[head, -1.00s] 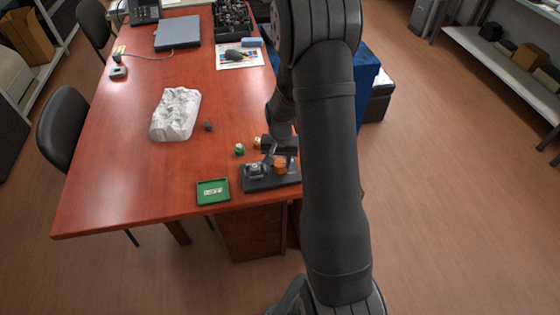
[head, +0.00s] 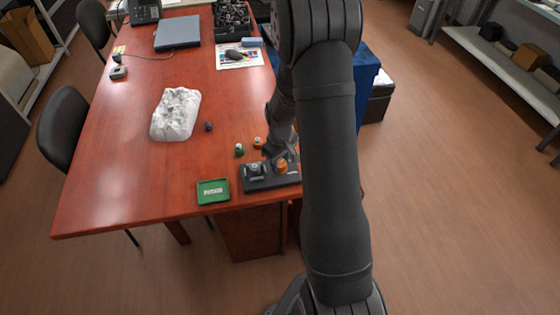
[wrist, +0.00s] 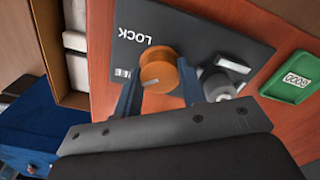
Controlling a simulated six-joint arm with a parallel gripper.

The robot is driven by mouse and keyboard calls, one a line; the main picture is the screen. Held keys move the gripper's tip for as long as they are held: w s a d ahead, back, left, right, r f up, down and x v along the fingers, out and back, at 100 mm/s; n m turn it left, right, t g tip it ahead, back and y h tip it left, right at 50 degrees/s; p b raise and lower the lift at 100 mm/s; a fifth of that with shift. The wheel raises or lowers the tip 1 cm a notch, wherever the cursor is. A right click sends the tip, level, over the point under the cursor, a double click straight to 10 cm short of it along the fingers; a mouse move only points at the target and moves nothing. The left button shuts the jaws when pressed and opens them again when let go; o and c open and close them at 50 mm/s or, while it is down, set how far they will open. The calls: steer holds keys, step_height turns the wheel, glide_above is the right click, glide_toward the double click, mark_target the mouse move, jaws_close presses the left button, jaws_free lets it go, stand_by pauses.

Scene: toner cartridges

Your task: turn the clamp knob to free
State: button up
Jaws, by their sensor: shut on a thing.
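The orange clamp knob (wrist: 158,66) stands on a dark plate (wrist: 200,38) and also shows in the head view (head: 282,167). The plate reads "LOCK" beyond the knob. Nearer the left finger only the end of a second word, "EE", shows. My gripper (wrist: 158,90) is shut on the knob, one blue-grey finger on each side. A small light mark lies on the knob's top, on the side nearest my gripper. In the head view my gripper (head: 281,151) comes down over the knob from behind.
A grey cylindrical fitting (wrist: 217,85) with a light bar stands beside the knob, close to the right finger. A green tray (head: 213,198) lies left of the plate. Small green (head: 239,150) and orange (head: 257,142) pieces and a white crumpled block (head: 175,114) lie farther back.

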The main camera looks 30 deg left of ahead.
mark_target(280, 163)
steer(key=shift+n, duration=0.6)
steer(key=o, duration=1)
step_height(280, 163, up, 18)
steer(key=shift+f, duration=0.25)
step_height(280, 163, down, 18)
steer(key=shift+r, duration=0.25)
stand_by(0.6)
